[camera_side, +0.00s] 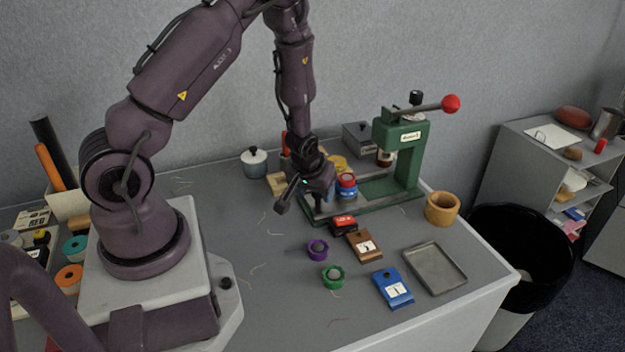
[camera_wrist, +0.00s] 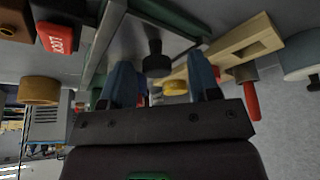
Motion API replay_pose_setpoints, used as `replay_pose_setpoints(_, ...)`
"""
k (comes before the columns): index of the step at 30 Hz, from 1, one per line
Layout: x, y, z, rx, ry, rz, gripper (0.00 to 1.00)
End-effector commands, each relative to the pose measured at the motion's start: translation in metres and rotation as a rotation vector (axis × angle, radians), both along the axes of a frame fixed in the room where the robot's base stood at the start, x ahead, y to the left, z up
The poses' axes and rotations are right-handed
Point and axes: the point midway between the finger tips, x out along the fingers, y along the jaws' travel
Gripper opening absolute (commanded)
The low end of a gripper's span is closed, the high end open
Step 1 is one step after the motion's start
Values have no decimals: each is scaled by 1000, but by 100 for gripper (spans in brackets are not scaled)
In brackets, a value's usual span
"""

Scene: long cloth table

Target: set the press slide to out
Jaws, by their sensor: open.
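The green press (camera_side: 408,160) stands at the back right of the table, with a red ball (camera_side: 451,104) on its lever. Its flat base and grey slide rails (camera_side: 325,207) run left toward my gripper (camera_side: 308,193). In the wrist view a black knob (camera_wrist: 154,62) stands by the rails, in line with the gap between the blue fingers of my gripper (camera_wrist: 162,82). The fingers are apart and hold nothing. I cannot tell whether they touch the knob. In the side view the knob is hidden by my gripper. A blue and red piece (camera_side: 346,184) sits near the rails.
A red-topped block (camera_side: 343,224), brown tag block (camera_side: 364,246), blue tag block (camera_side: 393,288), purple ring (camera_side: 317,250), green ring (camera_side: 333,277) and grey tray (camera_side: 435,268) lie in front. A wooden pot (camera_side: 442,208) stands right of the press. A lidded pot (camera_side: 255,163) stands behind left.

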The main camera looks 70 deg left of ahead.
Motion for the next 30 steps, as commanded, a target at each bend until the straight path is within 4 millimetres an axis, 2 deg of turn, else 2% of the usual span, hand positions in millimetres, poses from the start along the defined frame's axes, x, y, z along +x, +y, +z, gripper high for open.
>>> replay_pose_setpoints(5, -5, -7, 22, 1, -5, -1, 56)
replay_pose_setpoints(17, -27, -29, 96, -1, -4, -4, 56)
replay_pose_setpoints(24, -33, -33, 113, 1, 1, -1, 56)
replay_pose_setpoints(30, -35, -34, 117, -1, 2, 1, 56)
